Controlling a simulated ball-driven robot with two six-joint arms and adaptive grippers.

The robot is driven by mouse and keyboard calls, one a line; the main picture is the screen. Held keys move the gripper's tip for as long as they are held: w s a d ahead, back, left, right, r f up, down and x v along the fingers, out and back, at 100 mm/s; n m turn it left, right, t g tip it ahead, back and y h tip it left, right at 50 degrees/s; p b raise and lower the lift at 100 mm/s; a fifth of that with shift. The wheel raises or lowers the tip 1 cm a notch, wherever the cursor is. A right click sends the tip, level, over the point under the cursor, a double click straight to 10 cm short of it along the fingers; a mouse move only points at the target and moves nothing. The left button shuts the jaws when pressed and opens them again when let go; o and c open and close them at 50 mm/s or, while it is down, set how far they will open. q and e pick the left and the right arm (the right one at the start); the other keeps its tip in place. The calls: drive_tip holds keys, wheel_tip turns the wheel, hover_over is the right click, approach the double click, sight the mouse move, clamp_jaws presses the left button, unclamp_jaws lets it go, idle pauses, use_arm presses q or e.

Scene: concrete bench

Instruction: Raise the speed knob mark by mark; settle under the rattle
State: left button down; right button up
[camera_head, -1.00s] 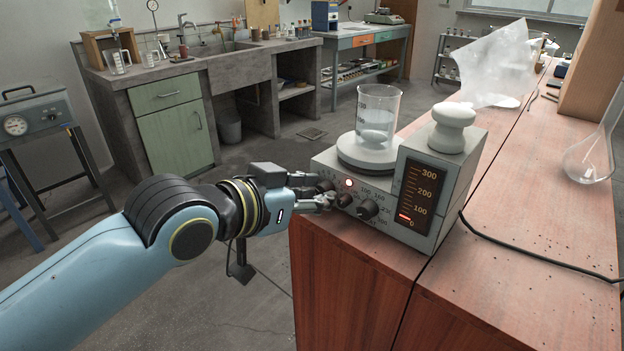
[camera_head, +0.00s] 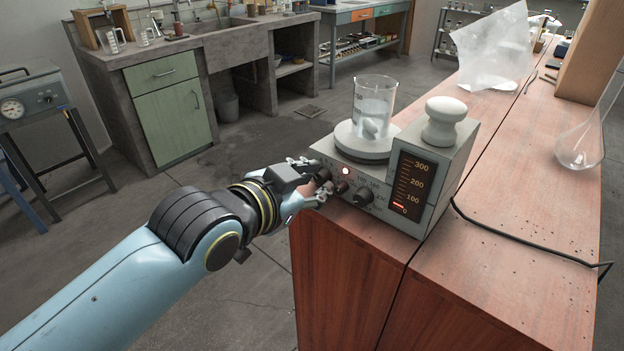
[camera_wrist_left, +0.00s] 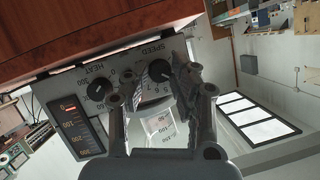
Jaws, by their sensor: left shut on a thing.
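The stirrer hotplate (camera_head: 440,205) stands at the near left corner of the wooden bench top. Its display (camera_head: 411,185) shows a short red bar between 0 and 100. A glass beaker (camera_head: 374,100) sits on its round plate, with a pale funnel-like shape in its liquid. My left gripper (camera_head: 318,189) is shut on the speed knob (camera_head: 323,175) at the front panel's left end. In the left wrist view, the fingers (camera_wrist_left: 161,98) flank the speed knob (camera_wrist_left: 160,72), and the heat knob (camera_wrist_left: 98,90) is beside them. My right gripper is out of view.
A white knobbed weight or stopper (camera_head: 445,122) stands on the hotplate's housing. A glass flask (camera_head: 580,150) and a black cable (camera_head: 530,243) are to the right. The bench's front right is clear.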

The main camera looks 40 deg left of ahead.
use_arm(q)
drive_tip(key=shift+f, duration=0.1)
drive_tip(key=c, duration=1.4)
unclamp_jaws()
